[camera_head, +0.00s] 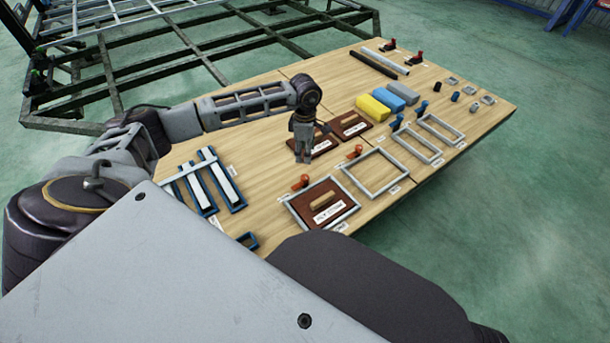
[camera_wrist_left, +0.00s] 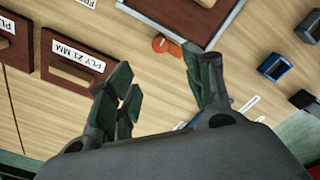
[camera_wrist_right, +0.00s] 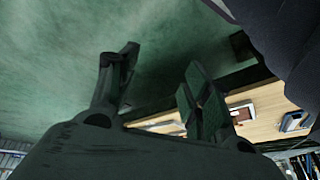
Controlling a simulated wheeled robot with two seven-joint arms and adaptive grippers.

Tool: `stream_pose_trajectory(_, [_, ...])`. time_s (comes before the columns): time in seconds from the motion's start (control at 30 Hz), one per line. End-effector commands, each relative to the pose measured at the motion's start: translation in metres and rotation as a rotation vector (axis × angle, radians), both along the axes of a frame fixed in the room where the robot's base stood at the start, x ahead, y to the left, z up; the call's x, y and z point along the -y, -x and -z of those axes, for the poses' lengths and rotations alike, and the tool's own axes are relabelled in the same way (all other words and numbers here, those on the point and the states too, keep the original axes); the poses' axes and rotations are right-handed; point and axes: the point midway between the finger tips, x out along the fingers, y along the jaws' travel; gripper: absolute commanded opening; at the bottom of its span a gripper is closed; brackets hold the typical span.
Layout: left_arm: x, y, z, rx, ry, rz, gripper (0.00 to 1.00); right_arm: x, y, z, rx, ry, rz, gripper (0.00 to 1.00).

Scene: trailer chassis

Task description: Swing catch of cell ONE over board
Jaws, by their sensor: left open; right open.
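A grey rectangular cell (camera_head: 349,188) lies on the table with a brown board (camera_head: 334,192) with a wooden handle inside it. Its orange catch (camera_head: 300,182) lies at the far-left edge, clear of the board. The left wrist view also shows the orange catch (camera_wrist_left: 166,46) beside the frame. An empty cell (camera_head: 400,185) with another orange catch (camera_head: 355,152) lies to the right. The cell labels are too small to read. My left gripper (camera_head: 302,150) hangs above the loose boards beyond the catch, open and empty (camera_wrist_left: 163,88). My right gripper (camera_wrist_right: 158,78) is open and empty, away from the tabletop.
Loose brown boards (camera_head: 350,125) lie beyond the cells. Blue-and-white strips (camera_head: 215,180) lie at left. A metal chassis (camera_head: 150,70) stands behind.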

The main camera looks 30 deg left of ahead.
Motion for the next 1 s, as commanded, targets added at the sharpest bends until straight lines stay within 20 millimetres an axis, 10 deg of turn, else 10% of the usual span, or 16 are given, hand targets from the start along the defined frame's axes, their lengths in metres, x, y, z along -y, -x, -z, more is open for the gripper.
stream_pose_trajectory(1.0, [0.0,0.0,0.119,-0.001,0.0,0.0,0.51,-0.02,-0.007,0.077,0.104,-0.116,0.034,0.49])
